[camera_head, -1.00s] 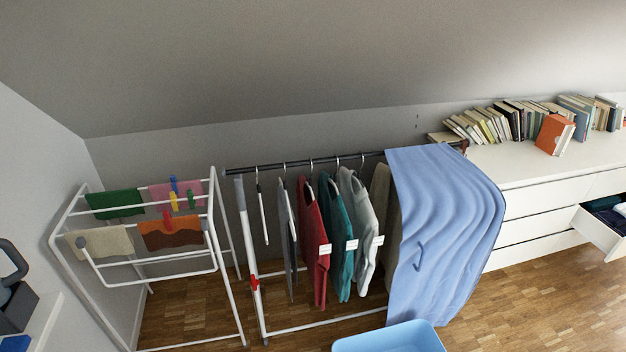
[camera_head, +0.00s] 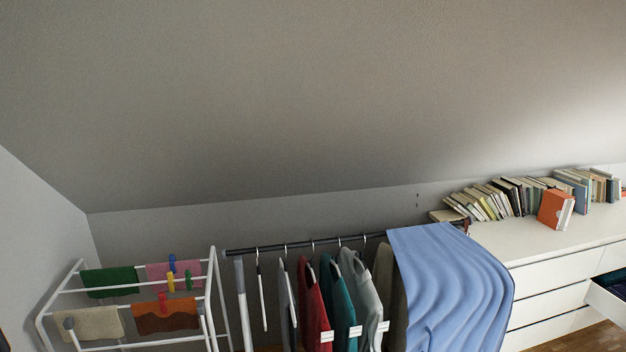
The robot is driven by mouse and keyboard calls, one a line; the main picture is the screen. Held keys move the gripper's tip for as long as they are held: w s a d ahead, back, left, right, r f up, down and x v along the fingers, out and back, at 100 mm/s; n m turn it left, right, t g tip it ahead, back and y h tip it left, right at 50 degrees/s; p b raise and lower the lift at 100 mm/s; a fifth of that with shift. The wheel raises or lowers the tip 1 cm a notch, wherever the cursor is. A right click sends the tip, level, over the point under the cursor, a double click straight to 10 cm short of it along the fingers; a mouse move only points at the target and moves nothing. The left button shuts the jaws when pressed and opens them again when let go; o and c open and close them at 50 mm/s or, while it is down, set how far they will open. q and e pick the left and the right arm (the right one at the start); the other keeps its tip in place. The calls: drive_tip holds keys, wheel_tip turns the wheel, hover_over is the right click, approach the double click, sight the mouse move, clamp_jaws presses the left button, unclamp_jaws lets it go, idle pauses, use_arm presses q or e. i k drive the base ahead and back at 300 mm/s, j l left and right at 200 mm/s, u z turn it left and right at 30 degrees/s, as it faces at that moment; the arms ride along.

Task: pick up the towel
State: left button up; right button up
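Several small towels hang on a white drying rack (camera_head: 150,290) at the lower left. A green towel (camera_head: 109,281) and a pink towel (camera_head: 165,274) hang on the back bars. A beige towel (camera_head: 92,324) and an orange and brown towel (camera_head: 167,316) hang in front. A large blue cloth (camera_head: 450,290) drapes over the right end of the clothes rail, its lower part cut off by the frame. I cannot tell which of these is the towel meant. Neither gripper shows.
Shirts, among them a red one (camera_head: 312,300), hang from the dark clothes rail (camera_head: 300,244). A white dresser (camera_head: 545,235) with books and an orange box (camera_head: 555,209) stands right. Its open drawer (camera_head: 607,298) juts out at the right edge.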

sight(107, 322)
drive_tip(key=u, duration=1.35)
